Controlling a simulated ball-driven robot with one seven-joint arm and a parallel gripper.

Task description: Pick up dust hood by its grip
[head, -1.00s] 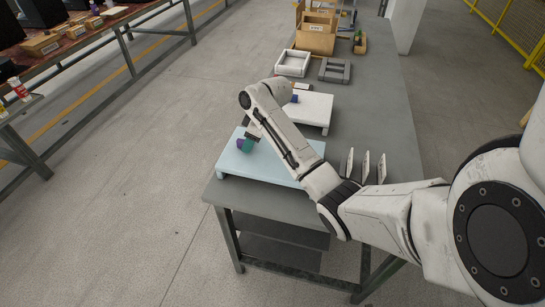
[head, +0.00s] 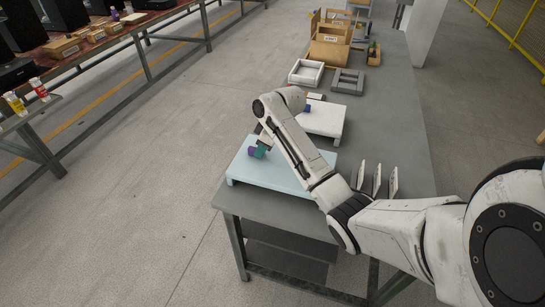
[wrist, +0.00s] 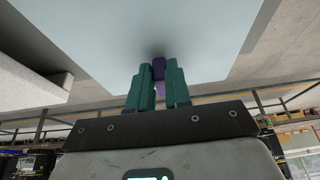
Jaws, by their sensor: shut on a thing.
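The dust hood appears to be the wide pale blue slab-like cover (head: 290,173) at the near end of the grey table. It also fills the top of the wrist view (wrist: 100,35). A purple grip (head: 252,152) stands on its top face, and it shows in the wrist view (wrist: 158,70) too. My gripper (head: 261,150) has teal fingers shut on this grip from both sides, as the wrist view shows (wrist: 158,75). The fingers hide part of the grip. The hood looks level, and I cannot tell any gap below it.
A white slab (head: 322,119) with a small blue piece (head: 307,107) on it stands just behind. Upright thin plates (head: 377,180) stand right of my arm. A white tray (head: 307,72), a grey frame (head: 347,81) and cardboard boxes (head: 328,50) lie farther back. The floor left is clear.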

